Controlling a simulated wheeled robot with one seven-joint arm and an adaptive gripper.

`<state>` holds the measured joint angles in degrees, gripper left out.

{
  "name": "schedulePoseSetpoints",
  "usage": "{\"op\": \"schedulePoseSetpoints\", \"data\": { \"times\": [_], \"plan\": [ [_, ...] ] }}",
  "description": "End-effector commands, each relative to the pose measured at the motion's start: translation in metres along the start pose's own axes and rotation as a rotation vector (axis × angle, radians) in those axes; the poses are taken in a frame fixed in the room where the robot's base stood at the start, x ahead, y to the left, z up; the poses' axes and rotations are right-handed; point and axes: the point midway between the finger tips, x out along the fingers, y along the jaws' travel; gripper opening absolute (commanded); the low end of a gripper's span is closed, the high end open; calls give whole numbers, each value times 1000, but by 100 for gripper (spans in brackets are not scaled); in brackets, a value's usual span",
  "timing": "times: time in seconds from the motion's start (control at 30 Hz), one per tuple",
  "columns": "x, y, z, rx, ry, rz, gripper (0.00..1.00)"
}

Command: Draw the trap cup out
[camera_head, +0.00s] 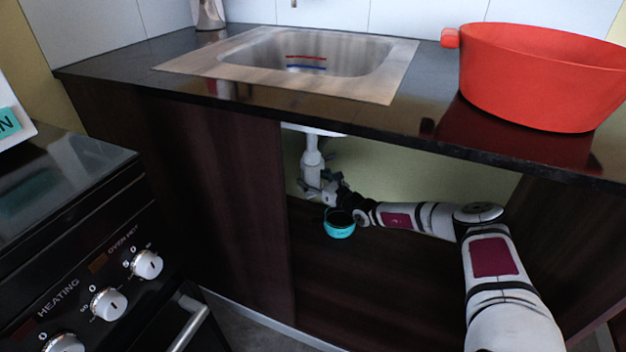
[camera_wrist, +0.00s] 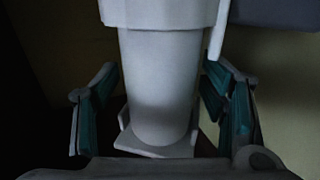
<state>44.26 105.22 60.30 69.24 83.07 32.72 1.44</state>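The trap cup (camera_wrist: 162,85) is a white upright cylinder in the wrist view, under a wider white collar (camera_wrist: 160,14). A flat pale piece (camera_wrist: 150,150) shows at its lower end. My gripper (camera_wrist: 162,105) has one teal-padded finger on each side of the cup, with gaps between pads and cup. It is open around the cup. In the head view, the white trap (camera_head: 312,160) hangs under the sink. My gripper (camera_head: 325,188) is at its lower part, seen small and dark, and partly hides it.
The open cabinet (camera_head: 400,270) lies below the dark counter edge (camera_head: 400,132), with a panel (camera_head: 225,200) at its left. A turquoise round thing (camera_head: 340,231) is beside my wrist. A red pot (camera_head: 540,80) stands on the counter. A stove (camera_head: 80,240) is at left.

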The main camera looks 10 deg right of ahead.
Motion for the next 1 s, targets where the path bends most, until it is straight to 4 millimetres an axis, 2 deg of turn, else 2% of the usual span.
{"op": "schedulePoseSetpoints", "data": {
  "times": [0.03, 0.2, 0.23, 1.0],
  "plan": [
    [0, 0, 0, 0, 0, 0, 51],
    [0, 0, 0, 0, 0, 0, 13],
    [0, 0, 0, 0, 0, 0, 8],
    [-22, 6, 0, 1, 2, 0, 8]
  ]
}}
